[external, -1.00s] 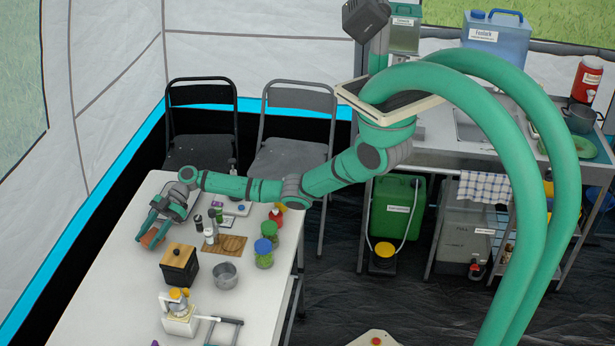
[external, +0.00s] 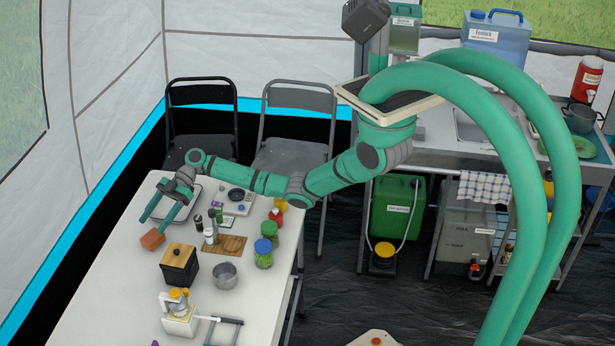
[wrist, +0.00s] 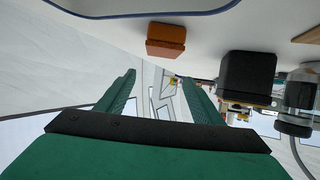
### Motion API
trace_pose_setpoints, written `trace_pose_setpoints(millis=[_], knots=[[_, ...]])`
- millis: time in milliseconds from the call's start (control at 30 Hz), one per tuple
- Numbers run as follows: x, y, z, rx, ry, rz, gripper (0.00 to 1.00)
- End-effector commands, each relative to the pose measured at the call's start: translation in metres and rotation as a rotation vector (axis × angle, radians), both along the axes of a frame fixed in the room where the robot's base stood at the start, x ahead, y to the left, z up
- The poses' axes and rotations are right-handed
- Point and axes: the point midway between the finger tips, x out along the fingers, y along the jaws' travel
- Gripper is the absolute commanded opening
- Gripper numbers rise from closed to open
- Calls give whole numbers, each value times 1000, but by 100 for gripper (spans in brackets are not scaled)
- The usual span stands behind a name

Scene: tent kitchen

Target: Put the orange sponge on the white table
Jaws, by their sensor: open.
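The orange sponge (external: 152,239) is a small orange-brown block resting on the white table (external: 110,290), left of the black box with the wooden lid. It also shows near the top of the wrist view (wrist: 166,39). My gripper (external: 155,222) is open and empty, its two green fingers pointing down and toward the front, apart from the sponge and just behind it. In the wrist view the fingers (wrist: 158,82) are spread wide with nothing between them.
A wooden board (external: 231,245), bottles, jars and a kitchen scale (external: 236,197) stand to the right. The black box (external: 179,265) stands in front right of the sponge. The table's front left is clear.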

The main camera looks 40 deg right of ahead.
Motion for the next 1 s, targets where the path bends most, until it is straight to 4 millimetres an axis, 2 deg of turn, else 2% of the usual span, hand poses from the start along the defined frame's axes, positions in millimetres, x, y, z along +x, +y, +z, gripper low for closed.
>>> trace_pose_setpoints(millis=[100,300,1000], knots=[[0,0,20,1,-1,-1,61],[1,0,40,0,0,-2,61],[2,-1,44,2,2,-6,61]])
